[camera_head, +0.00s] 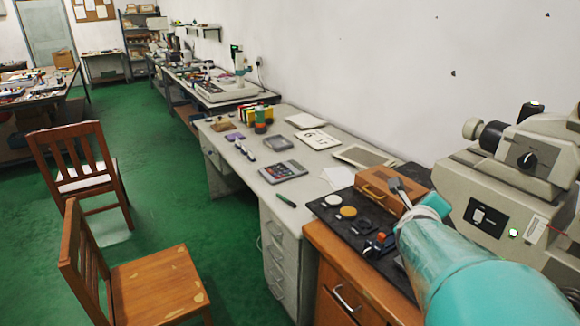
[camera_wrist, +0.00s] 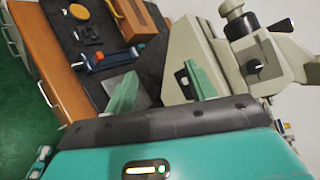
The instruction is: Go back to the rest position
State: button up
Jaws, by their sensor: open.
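My gripper (camera_wrist: 162,88) is open and empty, its two green fingers spread apart above the black mat (camera_wrist: 75,40) and in front of the beige machine (camera_wrist: 190,45). My teal arm enters the head view from the lower right and covers part of the bench. On the mat lie a yellow disc (camera_head: 348,212), a pale disc (camera_head: 333,200) and a dark piece (camera_wrist: 92,34). A blue fixture with a red part (camera_wrist: 110,57) stands near the left finger. I cannot tell whether the fingers touch anything.
A wooden box (camera_head: 382,184) stands on the mat beside the beige machine (camera_head: 520,170). A grey desk (camera_head: 230,165) with a calculator (camera_head: 283,171) continues to the left. Two wooden chairs (camera_head: 150,285) stand on the green floor, which has free room between them and the desks.

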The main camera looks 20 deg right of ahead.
dwell(0.4)
jog(key=w+a+n+t+y, duration=0.1)
jog(key=w+a+n+y, duration=0.25)
jog(key=a+n, duration=0.55)
jog(key=w+a+n+t+y, duration=0.15)
jog(key=a+n+y, duration=0.35)
jog(key=a, duration=0.5)
jog(key=s+a+f+n+g+y, duration=0.1)
jog(key=s+a+f+n+g, duration=0.1)
jog(key=s+a+n, duration=0.3)
jog(key=s+a+f+n+g+y, duration=0.1)
jog(key=s+a+n+g, duration=0.2)
jog(key=a+n, duration=0.7)
jog(key=s+n, duration=0.2)
jog(key=n, duration=0.3)
jog(key=shift+s+a+f+n, duration=0.3)
jog(key=shift+s+a+f, duration=0.05)
jog(key=shift+f, duration=0.05)
jog(key=c, duration=0.4)
jog(key=shift+d, duration=0.1)
